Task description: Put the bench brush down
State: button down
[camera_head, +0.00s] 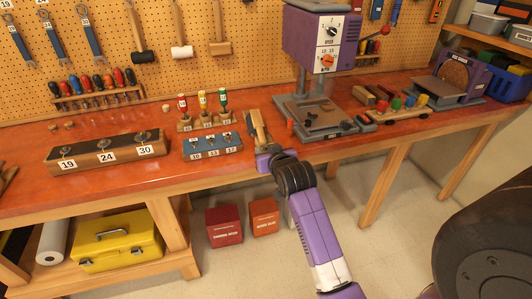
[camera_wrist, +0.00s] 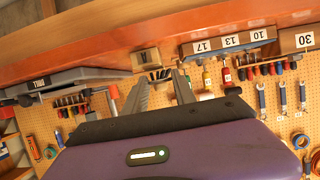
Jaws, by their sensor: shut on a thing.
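My gripper (camera_head: 262,142) is at the front edge of the orange-red workbench (camera_head: 232,165), near its middle. It is shut on the bench brush (camera_head: 258,126), a narrow tan, wooden-looking piece that shows between the grey fingers. In the wrist view, which looks upside down, the two grey fingers of my gripper (camera_wrist: 160,84) reach toward a small brown block (camera_wrist: 147,57), apparently part of the brush. The fingers and palm hide much of it. I cannot tell whether the brush touches the bench top.
Little bare bench separates these.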

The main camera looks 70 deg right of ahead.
jog(key=shift+f, duration=0.3)
jog(key=shift+f, duration=0.1)
jog(key=shift+f, duration=0.15)
jog(key=c, duration=1)
grip_release()
jog(key=b+v, duration=0.1)
jog(key=v, duration=1.1)
jog(key=shift+r, duration=0.2)
